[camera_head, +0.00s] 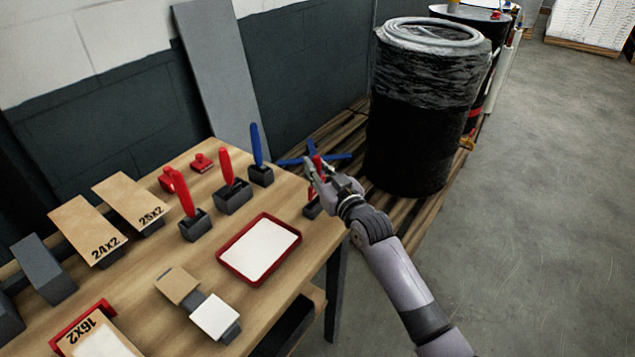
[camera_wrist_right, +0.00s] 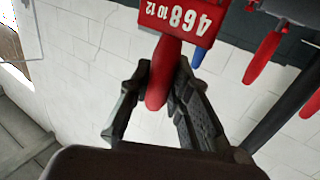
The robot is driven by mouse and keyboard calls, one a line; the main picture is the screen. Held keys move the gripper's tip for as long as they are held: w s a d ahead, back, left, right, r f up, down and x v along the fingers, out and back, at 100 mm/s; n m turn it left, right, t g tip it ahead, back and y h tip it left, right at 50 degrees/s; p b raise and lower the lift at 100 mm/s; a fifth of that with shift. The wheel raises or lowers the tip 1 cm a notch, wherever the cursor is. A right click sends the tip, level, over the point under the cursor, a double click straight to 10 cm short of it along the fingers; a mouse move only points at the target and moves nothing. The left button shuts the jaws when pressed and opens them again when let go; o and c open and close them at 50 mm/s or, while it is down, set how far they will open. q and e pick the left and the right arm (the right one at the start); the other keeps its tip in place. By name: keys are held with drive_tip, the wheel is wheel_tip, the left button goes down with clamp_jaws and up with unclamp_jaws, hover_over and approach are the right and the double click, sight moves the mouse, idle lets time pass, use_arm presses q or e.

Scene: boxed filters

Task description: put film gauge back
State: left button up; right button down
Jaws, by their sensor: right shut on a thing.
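My right gripper (camera_head: 318,172) is shut on the red handle of the film gauge at the table's far right corner. In the right wrist view, the film gauge (camera_wrist_right: 163,75) has its tapered red handle between the two fingers (camera_wrist_right: 160,95). Its red plate with white numbers shows at the top edge of that view. In the head view, only small red parts of it show around the fingers. A black holder (camera_head: 312,209) is just below the gripper; I cannot tell whether the gauge touches it. My left gripper is not in view.
Black holders with red (camera_head: 225,166) and blue (camera_head: 256,145) handles stand left of the gripper. A blue cross-shaped thing (camera_head: 290,161) is behind it. A red tray (camera_head: 298,238) with a white sheet lies on the wooden table (camera_head: 210,265). A black wrapped drum (camera_head: 415,130) stands beyond.

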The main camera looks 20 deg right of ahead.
drive_tip(key=shift+f, duration=2.25)
drive_tip(key=shift+f, duration=0.2)
drive_tip(key=c, duration=1.5)
unclamp_jaws()
drive_tip(key=shift+r, duration=0.1)
drive_tip(key=shift+r, duration=0.2)
drive_tip(key=s, duration=0.4)
drive_tip(key=s+d, duration=0.1)
drive_tip(key=s, duration=0.3)
drive_tip(key=s+d+b, duration=0.1)
drive_tip(key=s, duration=0.3)
drive_tip(key=shift+d, duration=0.1)
drive_tip(key=shift+w, duration=0.1)
